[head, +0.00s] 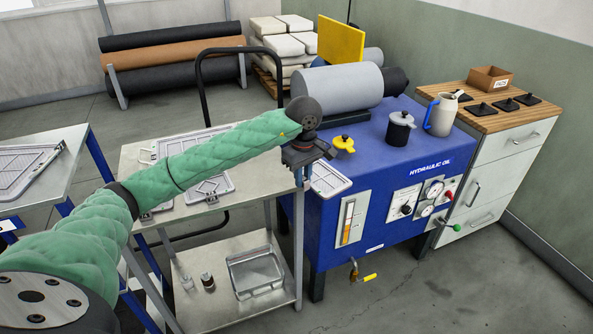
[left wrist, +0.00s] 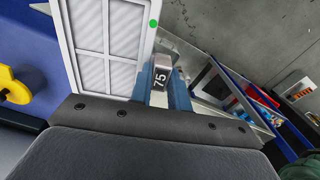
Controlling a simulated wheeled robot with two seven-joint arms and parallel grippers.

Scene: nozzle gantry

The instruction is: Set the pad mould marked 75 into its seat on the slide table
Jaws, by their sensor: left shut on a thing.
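My left gripper (head: 303,178) is above the right end of a grey trolley. It is shut on the handle of the pad mould marked 75, a pale grey ribbed panel (head: 329,180) held in front of the blue hydraulic unit. The mould (left wrist: 107,45) extends up and left there, with a green dot at one corner. Which surface is the slide table, and its seat, I cannot tell. My right gripper is not in view.
The trolley (head: 247,176) carries more grey moulds, one (head: 209,188) beneath my arm. Another mould-like panel (head: 28,172) lies on the blue-legged table at left. The hydraulic unit (head: 335,255), with jugs and a yellow cap on top, stands close right. A wooden-topped cabinet (head: 495,115) stands beyond.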

